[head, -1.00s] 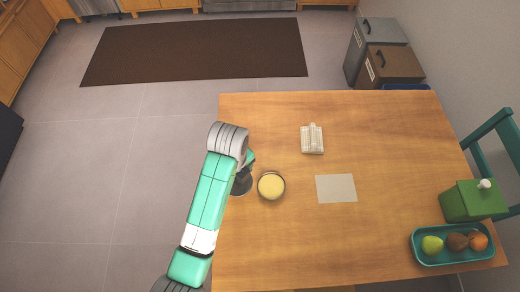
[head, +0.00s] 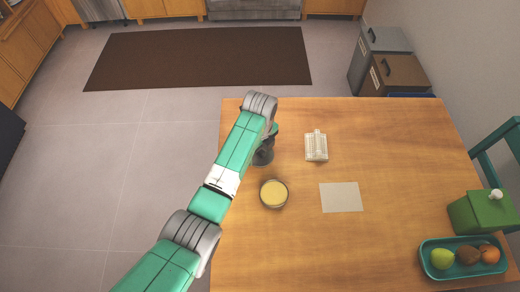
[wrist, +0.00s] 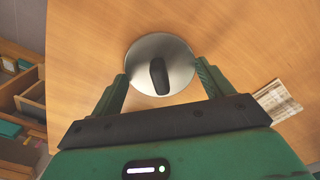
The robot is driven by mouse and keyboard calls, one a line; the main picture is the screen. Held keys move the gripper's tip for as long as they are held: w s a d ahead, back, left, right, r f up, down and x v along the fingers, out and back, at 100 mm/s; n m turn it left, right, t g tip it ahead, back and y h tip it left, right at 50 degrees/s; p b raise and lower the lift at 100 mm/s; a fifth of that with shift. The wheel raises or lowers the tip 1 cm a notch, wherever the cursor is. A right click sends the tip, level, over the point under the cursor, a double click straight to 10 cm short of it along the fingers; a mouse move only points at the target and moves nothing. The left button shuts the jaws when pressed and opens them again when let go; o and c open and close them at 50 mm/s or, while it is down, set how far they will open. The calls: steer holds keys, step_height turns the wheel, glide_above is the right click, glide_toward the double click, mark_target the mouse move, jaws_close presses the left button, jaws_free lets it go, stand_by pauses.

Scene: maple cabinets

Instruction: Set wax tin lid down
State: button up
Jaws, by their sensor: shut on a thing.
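The wax tin (head: 273,194) is a round, open tin of pale yellow wax near the left side of the wooden table. The lid (wrist: 174,47) is a round silvery disc with a dark elongated knob. My gripper (wrist: 163,78) is shut on the lid, with one green finger at each side of its rim. In the head view the gripper is mostly hidden behind my arm, past the tin toward the table's far left. The lid lies over bare wood in the wrist view. I cannot tell whether it touches the table.
A pale ribbed object (head: 317,146) stands right of my gripper. A flat pale sheet (head: 341,197) lies right of the tin. A teal tray of fruit (head: 430,268) and a green box (head: 478,213) are at the near right.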

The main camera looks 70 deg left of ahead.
steer(key=o, duration=0.9)
steer(key=shift+o, duration=0.2)
step_height(320, 180, up, 12)
steer(key=p, duration=0.1)
steer(key=shift+p, duration=0.4)
steer(key=shift+w+r, duration=0.1)
